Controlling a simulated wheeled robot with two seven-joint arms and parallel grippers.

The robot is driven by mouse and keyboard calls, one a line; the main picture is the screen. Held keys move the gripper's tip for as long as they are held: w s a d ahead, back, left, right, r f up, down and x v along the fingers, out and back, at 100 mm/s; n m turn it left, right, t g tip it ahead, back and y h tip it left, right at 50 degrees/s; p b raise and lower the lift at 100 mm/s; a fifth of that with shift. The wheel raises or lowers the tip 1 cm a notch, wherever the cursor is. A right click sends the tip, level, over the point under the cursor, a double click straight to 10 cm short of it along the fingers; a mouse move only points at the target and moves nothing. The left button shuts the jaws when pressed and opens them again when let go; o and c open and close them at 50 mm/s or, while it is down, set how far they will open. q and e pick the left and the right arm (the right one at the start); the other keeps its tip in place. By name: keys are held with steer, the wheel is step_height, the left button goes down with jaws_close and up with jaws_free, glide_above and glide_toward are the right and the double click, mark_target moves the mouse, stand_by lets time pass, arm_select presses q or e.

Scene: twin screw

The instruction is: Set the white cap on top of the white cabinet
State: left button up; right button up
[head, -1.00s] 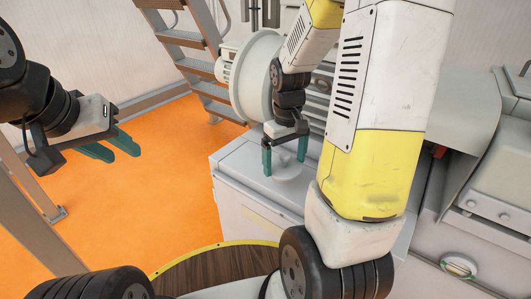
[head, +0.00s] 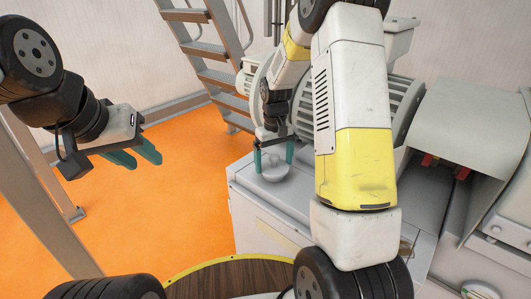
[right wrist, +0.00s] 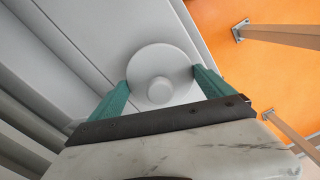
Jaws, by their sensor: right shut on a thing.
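The white cap (head: 274,174), a round disc with a small knob, is between the green fingers of my right gripper (head: 274,166). In the right wrist view the cap (right wrist: 160,72) shows with its knob facing the camera, a finger at each side of its rim. My right gripper is shut on it. The cap is at the top of the white cabinet (head: 315,204), towards its far left part. I cannot tell whether its underside touches the top. My left gripper (head: 150,166) is open and empty over the orange floor, well left of the cabinet.
Large grey machinery with a ribbed housing (head: 405,105) stands behind and right of the cabinet. A metal stair (head: 203,50) rises at the back. A round wooden top with a yellow rim (head: 230,277) is in front. Orange floor (head: 185,200) lies open at the left.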

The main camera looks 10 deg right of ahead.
steer(key=shift+f, duration=0.25)
steer(key=shift+f, duration=0.15)
steer(key=o, duration=1.2)
steer(key=shift+c, duration=0.2)
step_height(320, 180, up, 12)
steer(key=shift+r, duration=0.2)
steer(key=s+r+m+t+y, duration=0.1)
steer(key=s+r+t, duration=0.2)
steer(key=s+r, duration=0.65)
steer(key=s+a+r+m+t+y, duration=0.1)
steer(key=s+a+t, duration=0.1)
steer(key=s, duration=1.2)
steer(key=shift+s+r+t, duration=0.2)
steer(key=shift+s+t, duration=0.2)
steer(key=shift+t, duration=0.2)
